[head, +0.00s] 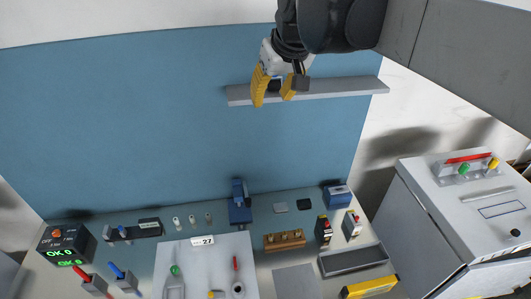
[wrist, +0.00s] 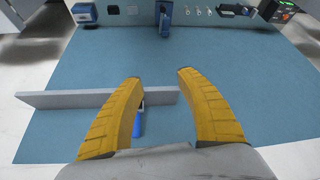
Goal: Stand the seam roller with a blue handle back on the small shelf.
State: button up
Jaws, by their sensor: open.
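My gripper (head: 273,98) is open in front of the small shelf (head: 345,89), near its left end in the head view. In the wrist view my gripper (wrist: 157,80) has its two yellow fingers wide apart, and the grey shelf (wrist: 60,99) runs behind the left finger and ends between the fingers. The seam roller's blue handle (wrist: 138,124) shows between the fingers, close beside the left one, at the shelf's edge. The finger partly hides the roller, and its roller end is not clear. In the head view my gripper hides the roller. I cannot tell whether the fingers touch it.
The blue back panel (head: 140,120) is behind the shelf. The shelf's right part is bare. Below, the bench holds a white board (head: 205,265), a wooden block (head: 284,240), a grey tray (head: 352,262) and a display box (head: 66,245). A white cabinet (head: 430,220) stands at right.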

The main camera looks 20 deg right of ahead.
jog(key=s+a+f+t, duration=0.1)
jog(key=s+a+f, duration=0.3)
jog(key=s+f, duration=1.1)
jog(key=shift+s+f, duration=0.35)
jog(key=shift+s, duration=0.15)
jog(key=shift+f, duration=0.1)
